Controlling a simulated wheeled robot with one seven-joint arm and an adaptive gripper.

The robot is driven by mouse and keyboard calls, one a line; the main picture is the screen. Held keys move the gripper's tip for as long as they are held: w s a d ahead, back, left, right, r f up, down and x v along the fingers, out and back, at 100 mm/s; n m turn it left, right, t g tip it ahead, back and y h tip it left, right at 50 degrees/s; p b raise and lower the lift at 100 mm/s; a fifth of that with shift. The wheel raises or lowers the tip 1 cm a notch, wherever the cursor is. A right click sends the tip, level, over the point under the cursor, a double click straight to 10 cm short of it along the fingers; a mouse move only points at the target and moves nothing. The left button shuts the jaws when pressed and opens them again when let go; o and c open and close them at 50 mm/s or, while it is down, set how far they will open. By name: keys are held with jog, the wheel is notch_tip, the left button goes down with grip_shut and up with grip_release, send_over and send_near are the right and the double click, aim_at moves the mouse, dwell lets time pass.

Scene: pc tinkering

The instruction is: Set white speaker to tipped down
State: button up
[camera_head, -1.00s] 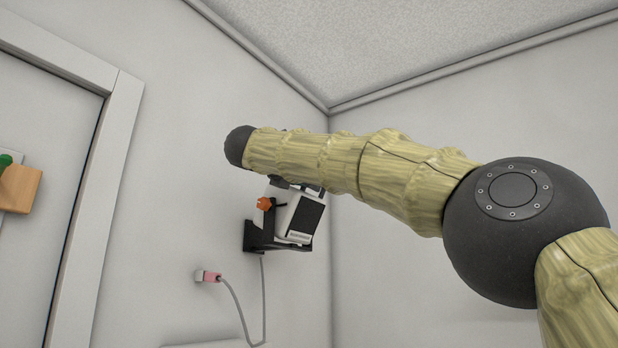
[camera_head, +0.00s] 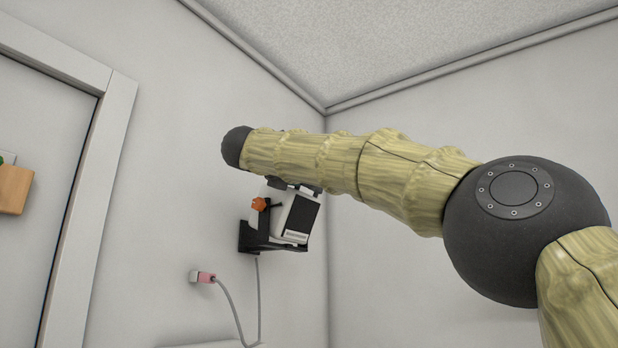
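The white speaker (camera_head: 278,216) has a dark front panel (camera_head: 302,214) and sits tilted in a black wall bracket (camera_head: 264,244) near the room corner. An orange knob (camera_head: 259,203) is at the bracket's left side. My arm passes in front of and above the speaker and covers its upper edge. Small dark parts (camera_head: 281,184) show just under my arm at the speaker's top. They may be part of my gripper, but its fingers cannot be made out, nor whether they touch the speaker.
A cable hangs below the bracket and loops to a pink plug (camera_head: 206,278) at a wall socket. A door frame (camera_head: 88,205) is at the left, with an orange-brown block (camera_head: 14,190) at the picture's edge.

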jog(key=v, duration=1.1)
jog(key=shift+s+r, duration=0.25)
jog(key=shift+s, duration=0.2)
jog(key=shift+a, duration=0.3)
